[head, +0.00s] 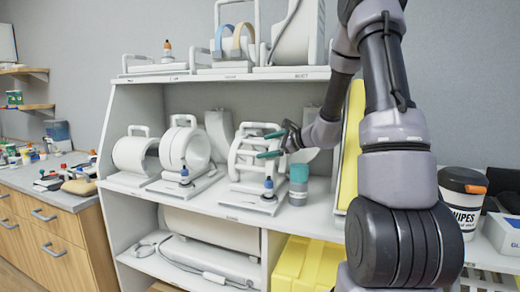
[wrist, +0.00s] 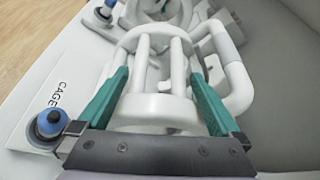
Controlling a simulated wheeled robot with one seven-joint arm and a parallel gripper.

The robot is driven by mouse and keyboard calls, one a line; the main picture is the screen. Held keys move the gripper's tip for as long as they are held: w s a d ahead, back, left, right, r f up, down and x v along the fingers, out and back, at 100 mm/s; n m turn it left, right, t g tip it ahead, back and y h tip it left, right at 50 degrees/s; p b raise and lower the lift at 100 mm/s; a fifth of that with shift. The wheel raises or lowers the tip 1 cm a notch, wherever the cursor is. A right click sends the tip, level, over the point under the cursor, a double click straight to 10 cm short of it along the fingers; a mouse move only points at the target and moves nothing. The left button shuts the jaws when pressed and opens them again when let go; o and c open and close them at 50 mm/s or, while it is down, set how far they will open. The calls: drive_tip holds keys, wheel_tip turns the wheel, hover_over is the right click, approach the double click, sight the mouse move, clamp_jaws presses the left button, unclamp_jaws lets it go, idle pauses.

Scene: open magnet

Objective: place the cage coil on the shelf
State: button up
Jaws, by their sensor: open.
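The cage coil (head: 245,158) is a white open frame of rings and bars with a handle on top. It appears to stand on the middle shelf (head: 222,205), on a white base with a blue-capped connector at its front. My gripper (head: 266,145) reaches in from the right at the coil's upper part. In the wrist view my gripper (wrist: 158,76) is open, with one teal finger on each side of the cage coil (wrist: 160,105). I cannot tell whether the fingers touch it.
Two white ring coils, left (head: 133,155) and nearer (head: 185,149), stand left of the cage coil. A yellow board (head: 351,145) is upright further right. More coils stand on the top shelf.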

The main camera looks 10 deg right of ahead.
drive_tip(key=v, duration=0.7)
drive_tip(key=s+a+r+n+g, duration=0.3)
drive_tip(key=s+a+n, duration=0.2)
drive_tip(key=s, duration=0.3)
drive_tip(key=s+a+r+n+g, duration=0.3)
drive_tip(key=s+a+r+n, duration=0.1)
drive_tip(key=s, duration=0.3)
drive_tip(key=s+d+r+n+t+h, duration=0.1)
drive_tip(key=s+d+r+n+h, duration=0.1)
drive_tip(key=s, duration=0.4)
drive_tip(key=s+d+r+n+t+h, duration=0.1)
drive_tip(key=s+d+r+n+h, duration=0.1)
drive_tip(key=s+n+h, duration=0.3)
drive_tip(key=shift+s, duration=1.05)
drive_tip(key=shift+d, duration=0.1)
